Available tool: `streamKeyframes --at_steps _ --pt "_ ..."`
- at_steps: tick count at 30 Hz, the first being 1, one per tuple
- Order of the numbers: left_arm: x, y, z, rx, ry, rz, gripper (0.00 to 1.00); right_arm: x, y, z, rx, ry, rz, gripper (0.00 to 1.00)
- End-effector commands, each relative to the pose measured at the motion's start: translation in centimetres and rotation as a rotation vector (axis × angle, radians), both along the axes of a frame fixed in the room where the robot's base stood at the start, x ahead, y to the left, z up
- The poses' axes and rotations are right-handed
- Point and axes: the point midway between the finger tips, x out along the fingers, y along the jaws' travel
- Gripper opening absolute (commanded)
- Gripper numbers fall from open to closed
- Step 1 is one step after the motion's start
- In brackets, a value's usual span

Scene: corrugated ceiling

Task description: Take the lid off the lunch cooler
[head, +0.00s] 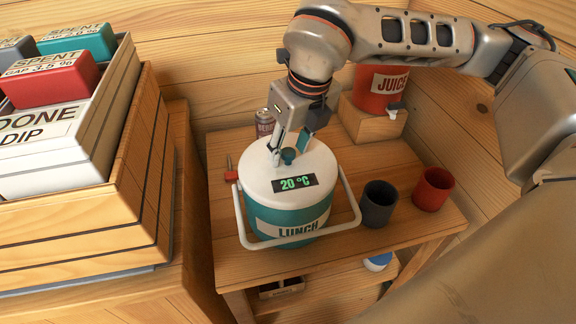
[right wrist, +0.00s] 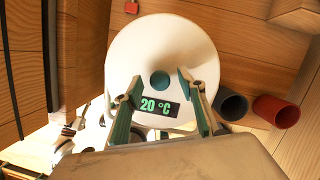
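The lunch cooler (head: 262,222) is a teal drum with a "LUNCH" label, standing upright on a small wooden table. Its white lid (head: 315,165) sits on top, with a "20 °C" display and a teal knob (head: 289,156) in the middle. The lid (right wrist: 190,45) and knob (right wrist: 160,81) also show in the right wrist view. My right gripper (head: 288,151) is over the lid, open, with its fingers apart on either side of the knob. I cannot tell whether the fingers touch it. My left gripper is not in view.
The cooler's white handle (head: 352,203) hangs at its front. A grey cup (head: 379,204) and red cup (head: 433,188) stand to its right. Behind are a can (head: 264,122) and a red juice dispenser (head: 376,88) on a block. A wooden crate (head: 125,190) stands at left.

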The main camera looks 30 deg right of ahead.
Motion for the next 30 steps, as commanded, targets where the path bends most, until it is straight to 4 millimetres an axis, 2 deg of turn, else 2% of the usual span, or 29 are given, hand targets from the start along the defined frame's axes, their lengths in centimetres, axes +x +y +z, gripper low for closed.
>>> streamKeyframes --at_steps 1,4,14,20,26,30 --pt "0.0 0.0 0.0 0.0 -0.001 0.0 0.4 0.0 0.0 0.0 0.0 0.0 0.0 0.25" --pt "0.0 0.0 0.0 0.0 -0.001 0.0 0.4 0.0 0.0 0.0 0.0 0.0 0.0 0.0" --pt "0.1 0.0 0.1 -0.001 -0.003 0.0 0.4 0.0 0.0 0.1 0.0 -0.001 0.0 0.0" --pt "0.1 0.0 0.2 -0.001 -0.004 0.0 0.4 0.1 0.0 1.3 0.002 -0.004 0.0 0.0" --pt "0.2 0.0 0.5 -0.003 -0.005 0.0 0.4 0.1 0.0 4.6 0.001 -0.007 -0.002 0.0" --pt "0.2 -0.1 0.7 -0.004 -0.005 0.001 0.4 0.2 0.1 8.4 0.002 -0.01 -0.001 0.0"
